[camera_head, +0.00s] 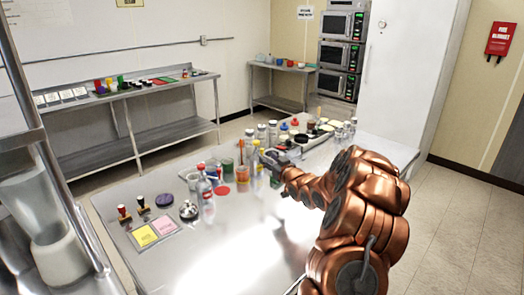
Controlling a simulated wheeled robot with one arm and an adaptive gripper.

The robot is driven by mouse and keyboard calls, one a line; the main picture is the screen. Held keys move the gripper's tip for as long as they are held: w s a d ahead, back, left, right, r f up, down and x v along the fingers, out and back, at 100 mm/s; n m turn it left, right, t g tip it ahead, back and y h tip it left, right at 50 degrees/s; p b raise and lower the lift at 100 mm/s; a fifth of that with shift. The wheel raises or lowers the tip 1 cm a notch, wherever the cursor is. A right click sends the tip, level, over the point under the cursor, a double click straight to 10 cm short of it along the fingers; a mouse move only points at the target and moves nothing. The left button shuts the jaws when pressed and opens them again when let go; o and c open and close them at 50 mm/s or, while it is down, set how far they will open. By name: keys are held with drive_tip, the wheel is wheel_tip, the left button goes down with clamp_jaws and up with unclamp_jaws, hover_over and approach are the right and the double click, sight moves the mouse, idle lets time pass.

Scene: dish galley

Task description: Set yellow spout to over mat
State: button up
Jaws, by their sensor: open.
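My gripper (270,157) is at the end of my copper arm, above the crowded middle of the steel table (120,213). It is open; it looks small here, and I see nothing clearly between its fingers. A narrow upright yellow thing (254,157) stands just left of the gripper, partly among bottles; it may be the yellow spout, but its shape is too small to tell. A flat yellow square (144,236) and a flat pink square (164,225) lie at the table's front left. I cannot tell which is the mat.
A red-and-clear bottle (205,187), an amber cup (242,174) and several jars crowd the table left of my gripper. Stamps (124,213) stand at the front left. The table's front middle is bare and glaring. A blender (58,250) stands at the left edge.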

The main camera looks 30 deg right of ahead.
sight(263, 151)
drive_tip(key=shift+w+d+f+p, duration=0.1)
drive_tip(key=shift+w+d+p, duration=0.25)
drive_tip(key=shift+w, duration=0.9)
drive_tip(key=shift+w+d+r+p, duration=0.1)
drive_tip(key=shift+w+p, duration=0.5)
drive_tip(key=shift+w, duration=0.7)
drive_tip(key=shift+w+d+f+p, duration=0.1)
drive_tip(key=shift+w+d+p, duration=0.25)
drive_tip(key=shift+w, duration=0.9)
drive_tip(key=shift+a, duration=0.1)
drive_tip(key=shift+c, duration=0.4)
clamp_jaws()
